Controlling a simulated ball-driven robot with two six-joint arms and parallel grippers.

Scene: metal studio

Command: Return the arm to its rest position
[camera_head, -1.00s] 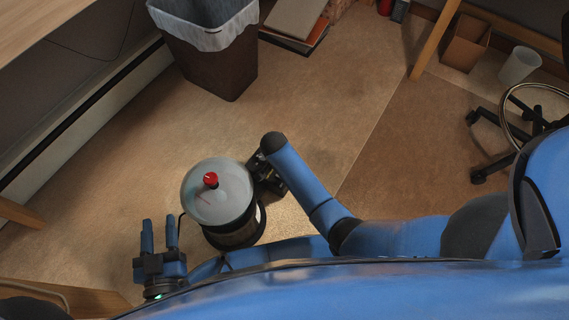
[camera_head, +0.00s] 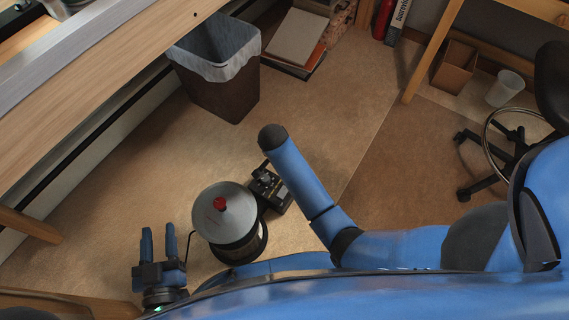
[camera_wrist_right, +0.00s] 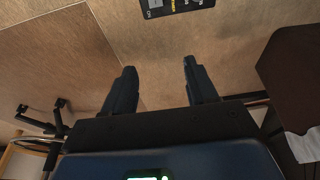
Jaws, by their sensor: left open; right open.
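My left gripper (camera_head: 158,232) is open and empty at the lower left of the head view, its two blue fingers pointing up the picture. My right arm (camera_head: 302,180) reaches up from the lower right and ends in a dark rounded joint. My right gripper is hidden in the head view. In the right wrist view my right gripper (camera_wrist_right: 157,82) is open, with nothing between its fingers and the floor beyond.
A round grey-lidded pot with a red knob (camera_head: 216,225) stands beside a small black device (camera_head: 269,188), left of my right arm.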

